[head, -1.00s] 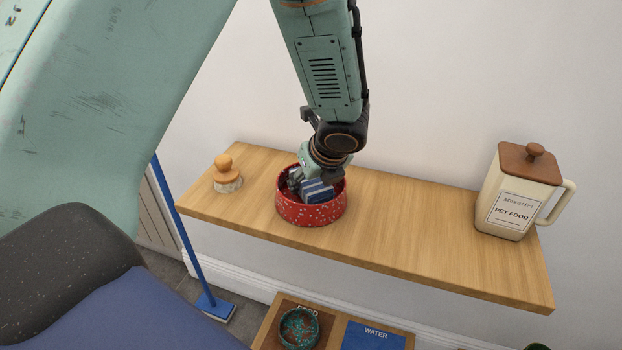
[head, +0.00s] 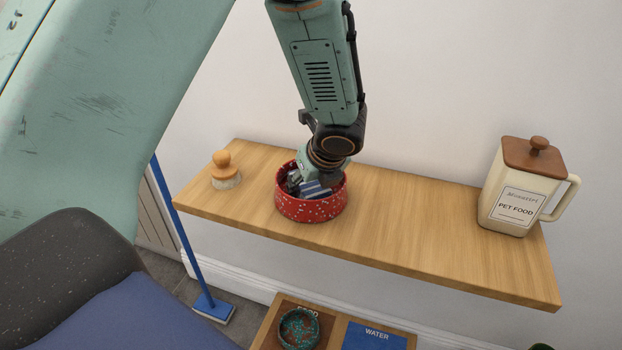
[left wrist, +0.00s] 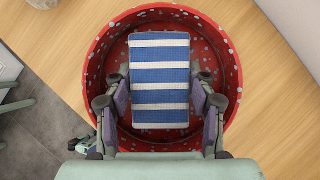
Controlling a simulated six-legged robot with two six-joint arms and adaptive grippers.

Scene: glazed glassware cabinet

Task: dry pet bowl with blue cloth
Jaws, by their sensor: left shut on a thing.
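The red speckled pet bowl (head: 311,208) stands upright on the wooden wall shelf, left of the shelf's middle. The blue and white striped cloth (head: 316,189) is inside it, looking like a folded pad. In the left wrist view the cloth (left wrist: 160,85) lies across the bowl's inside, and the bowl's rim (left wrist: 92,62) circles it. My left gripper (left wrist: 160,103) reaches down into the bowl and is shut on the cloth, one finger on each side. In the head view the gripper (head: 308,184) partly hides the cloth and the bowl's inside. My right gripper does not show.
A wooden-handled brush (head: 225,170) stands left of the bowl on the shelf (head: 420,235). A cream pet food jug (head: 520,190) stands at the right end. Below are a teal bowl (head: 299,328), a blue water mat (head: 375,338) and a blue broom (head: 212,305). Shelf between bowl and jug is clear.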

